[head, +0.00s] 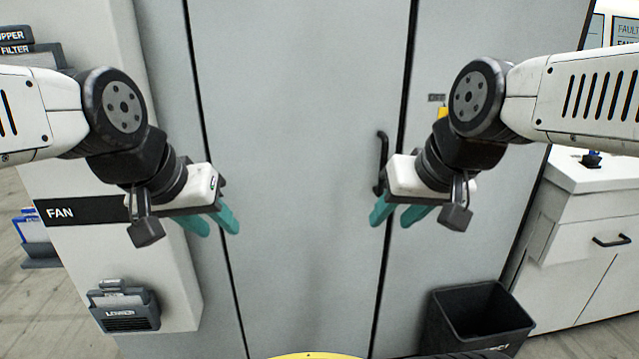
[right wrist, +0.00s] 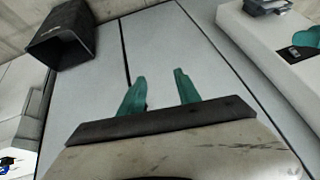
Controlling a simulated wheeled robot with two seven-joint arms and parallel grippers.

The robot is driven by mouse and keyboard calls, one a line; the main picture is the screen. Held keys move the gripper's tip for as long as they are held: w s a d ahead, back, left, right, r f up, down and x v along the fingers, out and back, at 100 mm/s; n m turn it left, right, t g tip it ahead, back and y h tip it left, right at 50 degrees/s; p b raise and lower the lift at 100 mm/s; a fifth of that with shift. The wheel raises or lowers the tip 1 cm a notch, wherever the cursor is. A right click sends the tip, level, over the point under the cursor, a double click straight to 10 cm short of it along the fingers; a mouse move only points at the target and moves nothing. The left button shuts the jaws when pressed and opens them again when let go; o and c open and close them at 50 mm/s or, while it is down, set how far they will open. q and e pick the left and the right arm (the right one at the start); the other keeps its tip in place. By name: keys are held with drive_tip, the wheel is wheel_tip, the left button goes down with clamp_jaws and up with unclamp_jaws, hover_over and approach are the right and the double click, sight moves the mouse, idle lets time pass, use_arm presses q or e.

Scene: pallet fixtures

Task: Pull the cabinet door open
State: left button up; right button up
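The tall grey cabinet door (head: 300,200) fills the middle of the head view and looks closed, with dark seams on both sides. Its black vertical handle (head: 382,160) is near the right seam, partly hidden behind my right gripper. My right gripper (head: 388,222) is in front of the door, just below the handle, fingers apart. In the right wrist view its teal fingers (right wrist: 160,88) are spread with nothing between them, and the door (right wrist: 195,60) lies beyond. My left gripper (head: 218,228) is near the left seam with its two fingers apart and nothing seen between them.
A black bin (head: 480,312) stands on the floor at the lower right; it also shows in the right wrist view (right wrist: 62,35). A white counter (head: 580,215) with drawers is at the right. A white unit labelled FAN (head: 110,255) is at the left.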

drive_tip(key=w+d+r+h, duration=0.1)
drive_tip(key=w+r, duration=0.1)
drive_tip(key=w, duration=0.5)
drive_tip(key=w+d+r, duration=0.2)
drive_tip(key=w+r, duration=0.1)
drive_tip(key=w, duration=0.3)
drive_tip(key=m+g+h, duration=0.2)
approach(385, 152)
drive_tip(key=x, duration=1.2)
drive_tip(key=shift+w+f, duration=0.15)
drive_tip(key=shift+f, duration=0.05)
clamp_jaws()
